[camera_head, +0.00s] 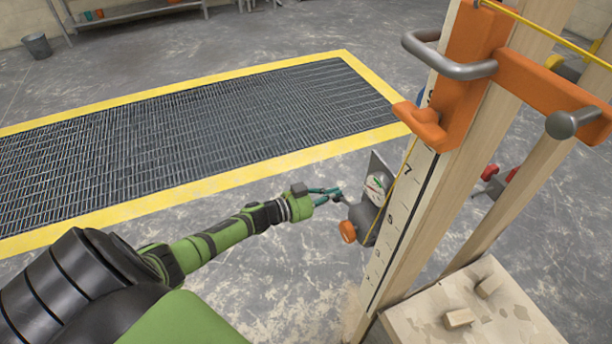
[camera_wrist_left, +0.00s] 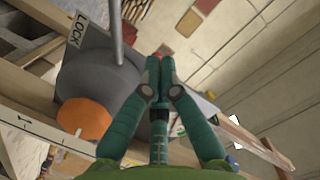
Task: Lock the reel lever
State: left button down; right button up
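The grey reel (camera_head: 364,216) is mounted low on the left side of a wooden post with a number scale. It has a round dial (camera_head: 376,186) and an orange knob (camera_head: 347,231). In the left wrist view the reel's grey body (camera_wrist_left: 98,75) and orange knob (camera_wrist_left: 84,118) are left of the fingers. A plate marked LOCK (camera_wrist_left: 84,30) and a thin grey lever (camera_wrist_left: 117,32) show above the body. My left gripper (camera_head: 338,194) is beside the reel; its fingertips (camera_wrist_left: 158,66) meet, just right of the lever and apparently apart from it. My right gripper is out of view.
The wooden post (camera_head: 401,220) carries an orange bracket (camera_head: 465,75) with grey bars above the reel. A wooden base (camera_head: 405,318) with small blocks is at lower right. A yellow-edged floor grating (camera_head: 200,140) lies behind my arm. Open floor surrounds it.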

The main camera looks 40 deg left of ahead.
pick_arm(q)
jog(key=f+v, duration=0.1)
jog(key=v, duration=0.7)
jog(key=shift+s+a+r+b, duration=0.2)
jog(key=shift+s+b, duration=0.1)
jog(key=shift+s, duration=0.05)
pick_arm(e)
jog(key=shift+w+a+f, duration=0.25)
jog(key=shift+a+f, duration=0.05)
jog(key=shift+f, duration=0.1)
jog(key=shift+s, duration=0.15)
